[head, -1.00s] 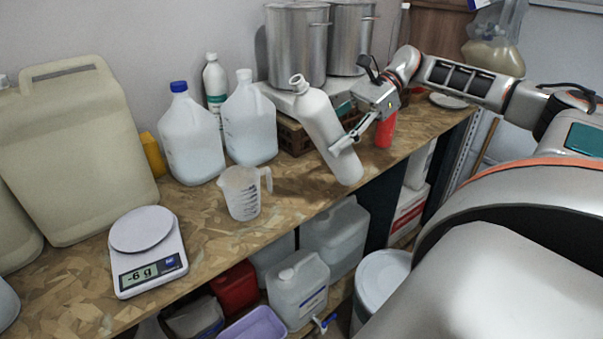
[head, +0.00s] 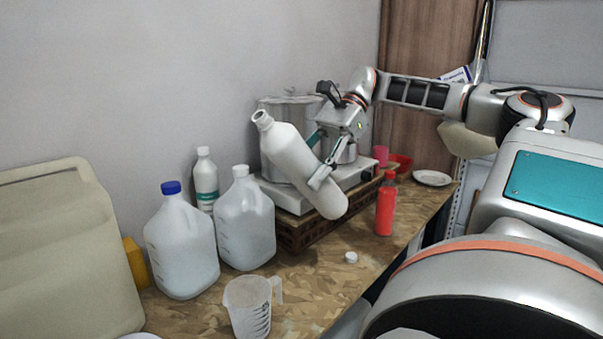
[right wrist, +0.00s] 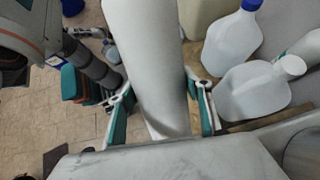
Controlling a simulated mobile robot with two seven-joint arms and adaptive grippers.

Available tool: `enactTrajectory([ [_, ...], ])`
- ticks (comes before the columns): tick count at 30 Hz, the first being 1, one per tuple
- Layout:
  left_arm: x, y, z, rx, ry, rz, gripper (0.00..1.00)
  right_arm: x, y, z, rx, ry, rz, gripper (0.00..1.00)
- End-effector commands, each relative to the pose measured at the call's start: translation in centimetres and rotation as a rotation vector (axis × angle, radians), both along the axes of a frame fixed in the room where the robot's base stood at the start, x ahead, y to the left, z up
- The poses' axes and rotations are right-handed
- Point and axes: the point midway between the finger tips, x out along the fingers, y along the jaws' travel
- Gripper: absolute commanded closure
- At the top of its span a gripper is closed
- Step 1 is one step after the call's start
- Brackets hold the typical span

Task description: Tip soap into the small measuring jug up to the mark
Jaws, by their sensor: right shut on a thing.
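The white soap bottle (head: 290,158) is held tilted in the air, its open mouth pointing up and to the left in the head view. My right gripper (head: 322,176) is shut around the bottle's body; in the right wrist view its fingers (right wrist: 160,105) lie on both sides of the bottle (right wrist: 146,60). My left gripper is out of view.
Two translucent jugs, one blue-capped (head: 180,245) and one white-capped (head: 246,220), stand left of the bottle. A red bottle (head: 386,205) and a loose white cap (head: 351,257) are to the right. A large beige drum (head: 65,255) fills the left.

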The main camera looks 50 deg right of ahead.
Motion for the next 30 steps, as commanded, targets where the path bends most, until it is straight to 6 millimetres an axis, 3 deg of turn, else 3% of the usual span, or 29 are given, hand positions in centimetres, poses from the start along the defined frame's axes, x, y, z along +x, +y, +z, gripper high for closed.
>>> enactTrajectory([
  [30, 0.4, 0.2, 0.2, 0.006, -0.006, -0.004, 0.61, -0.4, -1.5, -7.7, -0.423, 0.103, 0.001, 1.00],
])
